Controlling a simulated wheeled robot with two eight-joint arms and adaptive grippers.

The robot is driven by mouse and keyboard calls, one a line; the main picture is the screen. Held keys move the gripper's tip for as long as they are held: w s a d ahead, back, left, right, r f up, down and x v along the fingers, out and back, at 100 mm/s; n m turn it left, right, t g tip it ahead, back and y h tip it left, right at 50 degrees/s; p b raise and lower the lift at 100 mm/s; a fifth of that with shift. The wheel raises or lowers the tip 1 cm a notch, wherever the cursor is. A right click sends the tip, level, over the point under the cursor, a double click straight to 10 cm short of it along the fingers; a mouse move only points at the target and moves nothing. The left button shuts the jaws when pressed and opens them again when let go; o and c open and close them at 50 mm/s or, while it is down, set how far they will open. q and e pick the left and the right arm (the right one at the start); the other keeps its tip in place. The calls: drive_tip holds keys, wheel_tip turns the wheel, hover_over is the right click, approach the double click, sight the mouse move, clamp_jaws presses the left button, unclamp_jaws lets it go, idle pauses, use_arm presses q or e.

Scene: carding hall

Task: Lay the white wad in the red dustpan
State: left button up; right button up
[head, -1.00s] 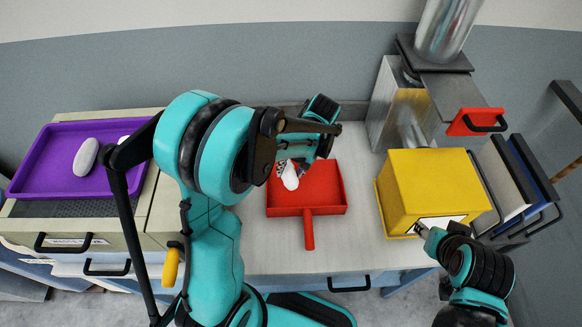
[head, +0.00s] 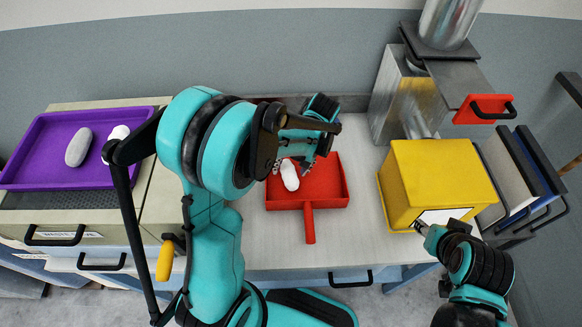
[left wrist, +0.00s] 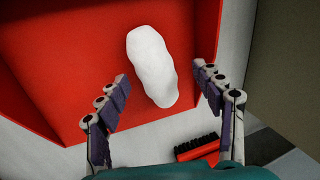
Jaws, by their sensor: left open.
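The white wad (head: 289,175) lies in the red dustpan (head: 330,185), near its left side. In the left wrist view the elongated wad (left wrist: 152,65) lies against the red surface of the dustpan (left wrist: 75,50). My left gripper (head: 293,165) is open over the pan. In the wrist view its fingers (left wrist: 162,82) stand apart on either side of the wad, with visible gaps. My left arm hides part of the pan's back left. My right gripper (head: 420,228) is beside the yellow box's lower front; its jaws are too small to read.
The purple tray (head: 45,150) at the left holds a grey-white wad (head: 78,147) and a white one (head: 117,140). The yellow box (head: 437,180) stands right of the dustpan. A red-backed brush (left wrist: 198,147) shows in the wrist view. The worktop (head: 355,235) right of the pan handle is clear.

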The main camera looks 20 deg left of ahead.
use_arm(q)
drive_tip(key=v, duration=1.2)
drive_tip(key=s+m+t+h, duration=0.3)
drive_tip(key=s+m+t, duration=0.3)
drive_tip(key=s+t, duration=0.3)
drive_tip(key=shift+s+r, duration=0.45)
drive_tip(key=shift+s, duration=1.05)
